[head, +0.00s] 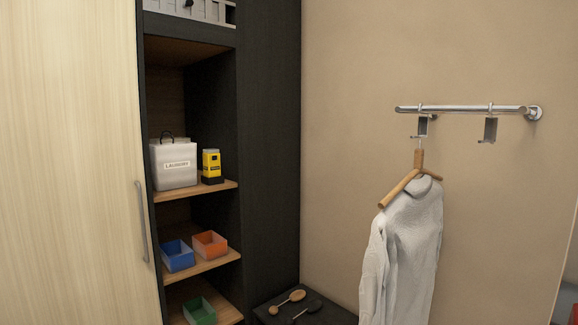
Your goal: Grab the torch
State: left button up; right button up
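A small upright yellow object with a black base and dark markings (211,166) stands on a wooden shelf (215,189) of the dark open cabinet. It may be the torch, but it is too small to tell for sure. It stands just right of a white laundry bag (175,166), near the shelf's right side. Neither of my grippers is in view.
Blue (178,256) and orange (210,245) boxes sit on the shelf below, and a green box (199,311) is lower. A pale door (70,160) borders the cabinet's left. A white garment (405,250) hangs from a wall rail (460,109) at right. Brushes (290,300) lie on a dark surface below.

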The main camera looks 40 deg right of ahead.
aim_at(211, 169)
jog(key=z, duration=0.85)
jog(key=k, duration=0.25)
jog(key=u, duration=0.75)
jog(key=i, duration=1.55)
jog(key=z, duration=0.6)
jog(key=i, duration=0.8)
jog(key=z, duration=0.85)
